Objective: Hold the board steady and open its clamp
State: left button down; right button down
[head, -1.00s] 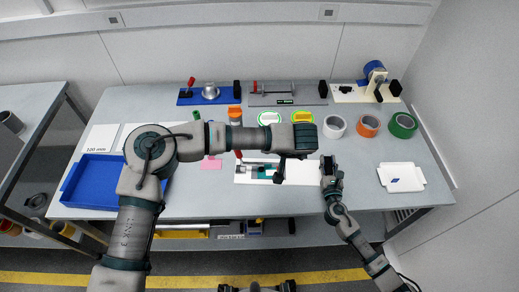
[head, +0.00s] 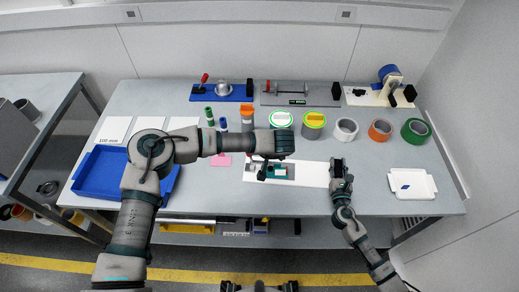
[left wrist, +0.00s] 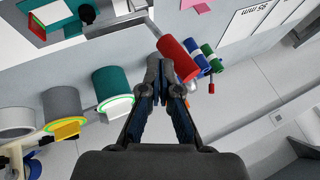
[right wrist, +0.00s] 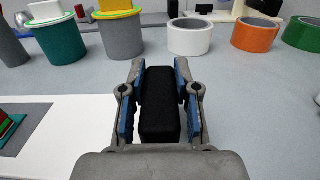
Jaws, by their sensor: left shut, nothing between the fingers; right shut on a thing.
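The white board (head: 312,174) lies on the table, with a grey plate and a teal-and-red part (head: 278,170) near its left end. The clamp's red handle (left wrist: 178,58) and its metal rod show in the left wrist view, just beyond my left fingertips. My left gripper (left wrist: 160,88) is shut and empty beside the handle; I cannot tell whether they touch. Its wrist hides much of the clamp in the head view. My right gripper (right wrist: 160,95) is shut on an upright black block (right wrist: 160,118) at the board's right end; it also shows in the head view (head: 338,166).
Blue (head: 222,94), grey (head: 300,96) and white (head: 378,97) fixture boards stand at the back. Several cans and tape rolls (head: 380,130) stand behind the white board. A blue tray (head: 92,190) is left, a white tray (head: 412,192) right. A pink note (head: 221,160) lies left of the board.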

jog(key=shift+s+f, duration=0.1)
jog(key=shift+f, duration=0.25)
pick_arm(q)
jog(key=shift+a+h, duration=0.3)
jog(key=shift+a+h, duration=0.35)
jog(key=shift+h, duration=0.05)
pick_arm(e)
jog(key=shift+d, duration=0.1)
pick_arm(q)
jog(key=shift+w+a+f+n+g+h, duration=0.15)
jog(key=shift+a+f+n+h, duration=0.4)
jog(key=shift+a+f+h, duration=0.95)
jog(key=shift+w+a+f+n+g+h, duration=0.15)
jog(key=shift+a+f+n+h, duration=0.6)
jog(key=shift+a+h, duration=1.35)
jog(key=shift+w+a+f+n+g+h, duration=0.1)
jog(key=shift+w+a+f+n+h, duration=0.15)
jog(key=shift+a+f+h, duration=1.35)
jog(key=shift+r+h, duration=0.15)
jog(key=shift+h, duration=0.15)
jog(key=shift+r, duration=0.1)
